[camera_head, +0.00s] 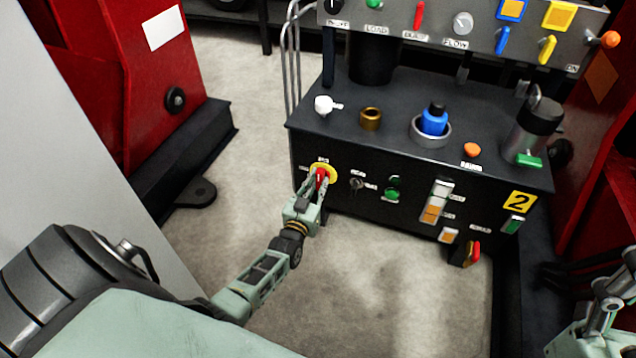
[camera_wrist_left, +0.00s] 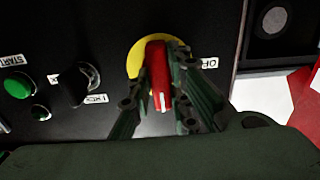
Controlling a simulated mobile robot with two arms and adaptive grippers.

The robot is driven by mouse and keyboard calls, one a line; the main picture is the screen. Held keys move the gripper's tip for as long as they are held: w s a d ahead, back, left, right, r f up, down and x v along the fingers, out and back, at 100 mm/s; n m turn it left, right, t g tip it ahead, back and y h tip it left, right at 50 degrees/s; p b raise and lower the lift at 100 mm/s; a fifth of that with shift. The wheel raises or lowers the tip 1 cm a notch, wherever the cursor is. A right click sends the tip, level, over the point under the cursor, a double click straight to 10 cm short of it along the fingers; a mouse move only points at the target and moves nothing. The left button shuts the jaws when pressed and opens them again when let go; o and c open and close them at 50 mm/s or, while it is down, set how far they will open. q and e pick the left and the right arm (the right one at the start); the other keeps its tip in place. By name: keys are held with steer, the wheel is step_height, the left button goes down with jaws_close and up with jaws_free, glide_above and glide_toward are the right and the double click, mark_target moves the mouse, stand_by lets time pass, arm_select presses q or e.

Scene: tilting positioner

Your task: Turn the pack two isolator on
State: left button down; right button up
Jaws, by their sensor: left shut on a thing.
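The isolator is a red rotary handle on a yellow round plate (camera_head: 328,168) at the left end of the black front panel of the unit marked 2. In the left wrist view the red handle (camera_wrist_left: 158,75) stands roughly upright, with a white line on it and part of a label to its right. My left gripper (camera_head: 318,183) is shut on the red handle, one finger on each side; the fingers hide part of the yellow plate. My right gripper (camera_head: 608,300) shows only partly at the right edge, and its fingertips are not clear.
A yellow number 2 plate (camera_head: 519,202) is further right. Red machine frames (camera_head: 110,80) stand on both sides. The floor in front is clear.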

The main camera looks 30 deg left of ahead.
arm_select(q)
steer(key=shift+f, duration=0.1)
stand_by(0.4)
steer(key=c, duration=1.6)
jaws_free()
steer(key=shift+c, duration=0.2)
steer(key=v, duration=1.2)
